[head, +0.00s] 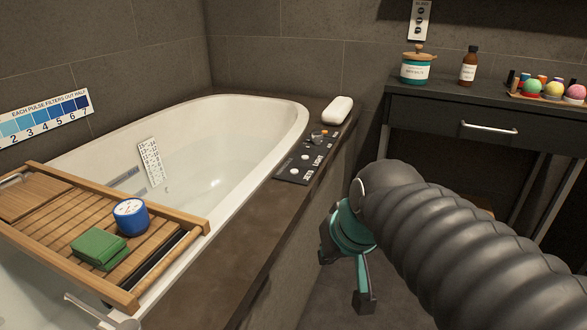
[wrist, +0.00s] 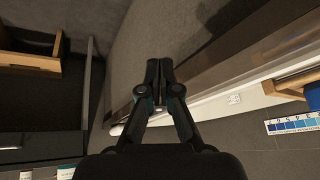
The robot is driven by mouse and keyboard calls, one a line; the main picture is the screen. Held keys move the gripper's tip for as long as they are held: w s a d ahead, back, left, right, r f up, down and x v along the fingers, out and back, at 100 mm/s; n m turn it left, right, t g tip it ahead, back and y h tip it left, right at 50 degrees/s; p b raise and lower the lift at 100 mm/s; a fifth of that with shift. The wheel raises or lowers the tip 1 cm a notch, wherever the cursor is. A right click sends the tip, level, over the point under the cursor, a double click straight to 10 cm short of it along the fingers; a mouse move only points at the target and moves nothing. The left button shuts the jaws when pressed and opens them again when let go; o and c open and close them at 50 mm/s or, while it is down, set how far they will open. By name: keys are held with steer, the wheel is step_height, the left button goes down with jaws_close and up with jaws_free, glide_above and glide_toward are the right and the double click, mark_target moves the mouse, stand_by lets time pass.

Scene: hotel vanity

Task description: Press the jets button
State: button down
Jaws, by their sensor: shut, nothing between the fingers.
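A dark control panel (head: 287,177) lies on the stone ledge beside the bathtub. It carries small round white buttons and a knob (head: 317,136) at its far end. The word JETS is printed near the panel's near end, beside a white button (head: 294,171); LIGHT is printed farther back. My gripper (wrist: 160,66) is shut and empty, its fingertips together in the wrist view. In the head view it hangs over the floor, right of the ledge and apart from the panel, partly hidden by my arm. I cannot make out the panel in the wrist view.
A white bottle-like object (head: 337,110) lies behind the panel. A dark vanity (head: 450,122) stands at right. Space above the panel looks clear.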

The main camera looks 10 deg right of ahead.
steer(key=w+r+y+p, duration=0.1)
steer(key=w+r, duration=0.3)
steer(key=w, duration=0.4)
steer(key=w+r+y+p, duration=0.1)
steer(key=w+r, duration=0.2)
steer(key=w, duration=0.5)
step_height(320, 180, up, 2)
steer(key=m+t+y+p, duration=0.2)
steer(key=p, duration=0.1)
glide_above(296, 171)
steer(key=shift+r, duration=0.1)
steer(key=shift+s, duration=0.1)
step_height(296, 171, down, 9)
steer(key=b, duration=0.6)
steer(key=shift+f, duration=0.35)
